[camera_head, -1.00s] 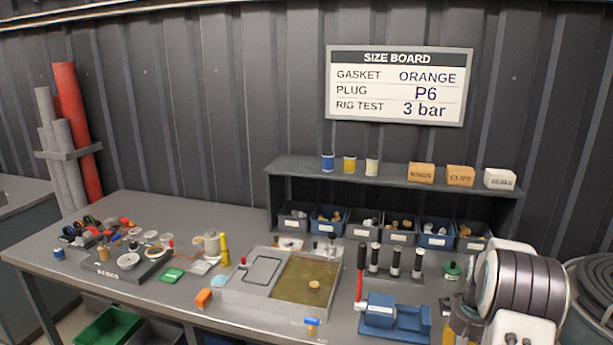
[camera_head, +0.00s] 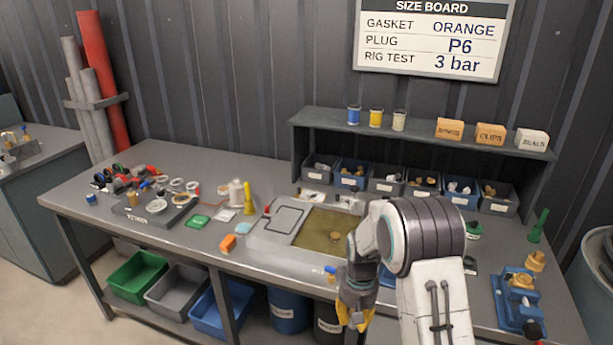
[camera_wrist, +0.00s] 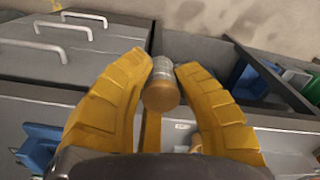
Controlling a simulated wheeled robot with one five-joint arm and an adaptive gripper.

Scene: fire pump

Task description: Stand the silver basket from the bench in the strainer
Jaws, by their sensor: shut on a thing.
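In the wrist view the two yellow fingers of my gripper (camera_wrist: 161,80) are closed on a small round silver piece with a brass-coloured end (camera_wrist: 160,97). I cannot tell for certain that it is the silver basket. In the head view my gripper (camera_head: 354,318) points down at the front edge of the bench, and the held piece is not clear there. A blue fitting with brass-coloured parts (camera_head: 520,297) stands at the right of the bench; I cannot tell whether it is the strainer. My arm hides the middle right of the bench.
A shelf (camera_head: 420,137) with bins stands behind. The wrist view shows drawer fronts with handles (camera_wrist: 62,25) and an open compartment.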

